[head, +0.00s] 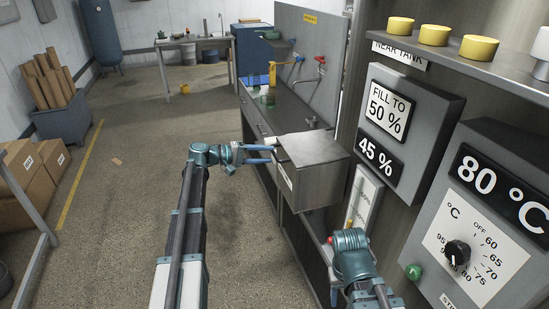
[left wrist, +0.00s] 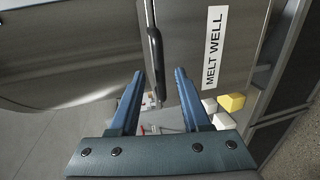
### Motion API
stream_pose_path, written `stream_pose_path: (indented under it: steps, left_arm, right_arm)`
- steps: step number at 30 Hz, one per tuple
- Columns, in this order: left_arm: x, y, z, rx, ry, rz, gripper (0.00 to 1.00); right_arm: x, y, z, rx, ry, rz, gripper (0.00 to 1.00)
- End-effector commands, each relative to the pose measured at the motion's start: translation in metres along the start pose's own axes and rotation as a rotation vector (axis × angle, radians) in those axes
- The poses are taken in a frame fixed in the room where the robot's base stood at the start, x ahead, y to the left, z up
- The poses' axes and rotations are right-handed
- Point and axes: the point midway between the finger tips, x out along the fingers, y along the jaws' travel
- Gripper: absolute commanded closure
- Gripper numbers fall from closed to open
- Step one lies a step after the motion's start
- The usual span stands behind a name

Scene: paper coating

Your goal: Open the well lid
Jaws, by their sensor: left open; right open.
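The melt well is a grey metal box with a flat lid (head: 312,149) on the right-hand bench in the head view. In the left wrist view its face (left wrist: 185,30) carries a "MELT WELL" label (left wrist: 215,47). A dark bar handle (left wrist: 154,50) runs along that face. My left gripper (head: 274,154) is open at the left side of the box, its fingers pointing toward it. In the left wrist view the handle lies between the two open fingertips (left wrist: 159,73), with no clear contact. My right arm is low at centre right; its fingers do not show.
A bench with a sink (head: 290,108) runs back behind the well. To the right are a fill panel (head: 405,125) and a temperature panel with a dial (head: 458,253). Cardboard boxes (head: 25,180) stand at far left.

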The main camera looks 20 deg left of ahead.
Motion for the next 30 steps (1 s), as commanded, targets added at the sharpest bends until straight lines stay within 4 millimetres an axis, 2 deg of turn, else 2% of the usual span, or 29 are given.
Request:
stream_pose_path:
  steps: [3,9,20,28,30]
  left_arm:
    - [0.019,-0.001,0.000,0.001,-0.002,0.000,0.53]
    - [0.035,0.000,0.000,0.001,-0.001,0.000,0.53]
    - [0.038,0.000,0.000,0.000,0.000,0.000,0.53]
    - [0.037,0.000,0.000,0.000,0.000,0.000,1.00]
    - [0.037,0.000,0.000,0.000,0.000,0.000,1.00]
  right_arm:
    - [0.005,-0.001,0.000,0.000,0.000,0.000,0.50]
    - [0.007,-0.001,0.000,0.000,0.000,0.000,0.50]
    - [0.008,-0.001,-0.001,0.000,0.000,0.000,0.50]
    - [0.008,-0.001,-0.001,0.000,0.000,0.000,0.50]
    - [0.008,-0.001,-0.001,0.000,0.000,0.000,0.50]
